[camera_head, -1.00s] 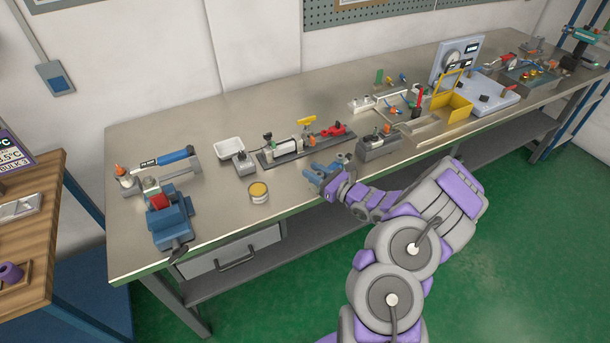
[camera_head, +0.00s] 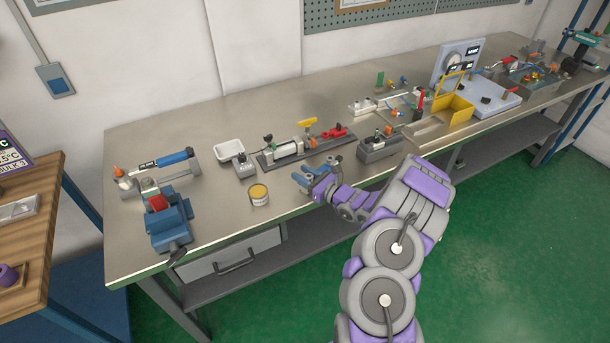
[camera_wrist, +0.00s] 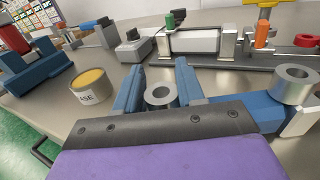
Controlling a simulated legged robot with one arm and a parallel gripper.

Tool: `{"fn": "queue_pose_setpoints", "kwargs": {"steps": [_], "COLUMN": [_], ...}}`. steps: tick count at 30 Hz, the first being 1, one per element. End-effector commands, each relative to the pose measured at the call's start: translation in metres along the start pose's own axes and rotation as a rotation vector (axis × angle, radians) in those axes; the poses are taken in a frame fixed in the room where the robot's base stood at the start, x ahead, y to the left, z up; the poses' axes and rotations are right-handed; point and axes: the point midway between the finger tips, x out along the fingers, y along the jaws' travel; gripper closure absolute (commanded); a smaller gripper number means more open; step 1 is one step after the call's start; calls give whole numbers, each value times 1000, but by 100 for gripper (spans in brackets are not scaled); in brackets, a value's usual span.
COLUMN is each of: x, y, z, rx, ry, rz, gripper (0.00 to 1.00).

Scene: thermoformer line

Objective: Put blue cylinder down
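My gripper (camera_wrist: 158,86) has two blue fingers that point toward the back of the bench, with the front of a silver hollow end piece between them. A blue body, taken as the blue cylinder (camera_wrist: 238,112), extends right from beside the fingers. It carries a second silver hollow end piece (camera_wrist: 294,86) and a white part at its right end. My fingers seem closed on its left end; the grip is partly hidden. In the head view my gripper (camera_head: 309,176) is over the bench's front edge. Any gap beneath the cylinder is unclear.
A tin with a yellow top (camera_head: 258,194) stands left of my gripper on the metal bench (camera_head: 222,203). A fixture with a red clamp (camera_head: 304,145) lies behind, and a grey block fixture (camera_head: 378,148) stands to the right. Bare bench lies between the tin and my gripper.

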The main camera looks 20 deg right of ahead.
Motion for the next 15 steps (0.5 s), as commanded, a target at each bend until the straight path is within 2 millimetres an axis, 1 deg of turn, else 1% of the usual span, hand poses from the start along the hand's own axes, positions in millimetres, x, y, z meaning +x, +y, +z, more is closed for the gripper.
{"fn": "queue_pose_setpoints", "kwargs": {"steps": [1,6,15], "x": [1,-1,-6], "y": [2,-1,-6], "z": [1,0,-1], "rx": [-1,3,8], "ry": [0,-3,-5], "rz": [3,3,2], "gripper": [57,41,41]}}
